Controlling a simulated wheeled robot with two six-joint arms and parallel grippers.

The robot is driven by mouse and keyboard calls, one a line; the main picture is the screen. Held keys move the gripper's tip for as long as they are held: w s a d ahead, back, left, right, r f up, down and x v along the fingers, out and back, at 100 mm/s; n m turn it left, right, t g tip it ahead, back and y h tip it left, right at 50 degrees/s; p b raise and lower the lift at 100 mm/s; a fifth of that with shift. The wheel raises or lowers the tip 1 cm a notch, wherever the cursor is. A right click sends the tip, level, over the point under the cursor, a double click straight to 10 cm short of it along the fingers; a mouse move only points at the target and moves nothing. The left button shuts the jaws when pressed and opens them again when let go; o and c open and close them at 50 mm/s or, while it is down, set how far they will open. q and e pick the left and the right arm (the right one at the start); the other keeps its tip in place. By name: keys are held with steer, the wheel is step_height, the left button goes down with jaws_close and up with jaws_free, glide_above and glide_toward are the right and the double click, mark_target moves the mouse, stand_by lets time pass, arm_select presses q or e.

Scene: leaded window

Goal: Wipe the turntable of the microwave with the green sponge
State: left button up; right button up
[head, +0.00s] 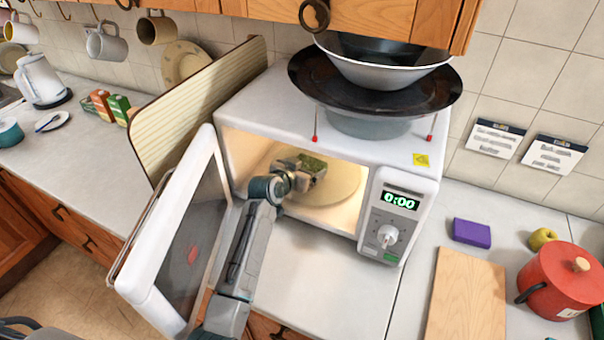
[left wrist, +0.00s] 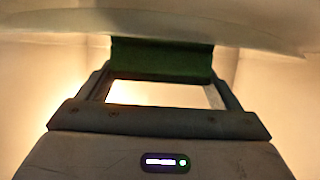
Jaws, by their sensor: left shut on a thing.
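The microwave (head: 335,130) stands on the counter with its door (head: 185,235) swung open to the left. Its round, pale turntable (head: 338,186) lies in the lit cavity. My left gripper (head: 308,172) reaches in through the opening, over the turntable. It is shut on the green sponge (head: 314,160), which shows as a small green patch at the fingers. In the left wrist view the sponge (left wrist: 162,60) spans the fingertips, against the broad pale disc (left wrist: 60,27). I cannot tell whether the sponge touches the turntable. My right gripper is not in view.
A dark tray (head: 305,75) with a bowl (head: 385,72) sits on the microwave. A striped board (head: 185,110) leans at its left side. On the right counter are a purple block (head: 472,232), a wooden board (head: 465,300) and a red pot (head: 565,280). The counter before the microwave is clear.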

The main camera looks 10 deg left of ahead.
mark_target(294, 193)
arm_select(q)
steer(key=shift+s+a+p, duration=0.15)
steer(key=shift+s+p, duration=0.55)
steer(key=shift+s, duration=0.05)
steer(key=shift+s+a+f+p, duration=0.1)
steer(key=shift+s+p, duration=0.1)
steer(key=shift+s, duration=0.4)
steer(key=shift+s+a+f+p, duration=0.1)
steer(key=shift+s+p, duration=0.1)
steer(key=shift+s, duration=0.35)
steer(key=shift+s+a+p, duration=0.2)
steer(key=shift+s+p, duration=0.5)
steer(key=shift+s, duration=0.4)
steer(key=shift+s+a+r, duration=0.15)
steer(key=shift+s, duration=0.55)
steer(key=shift+w+r, duration=0.1)
step_height(294, 193, up, 4)
steer(key=p, duration=0.4)
steer(key=shift+w+r, duration=0.1)
steer(key=shift+r, duration=0.85)
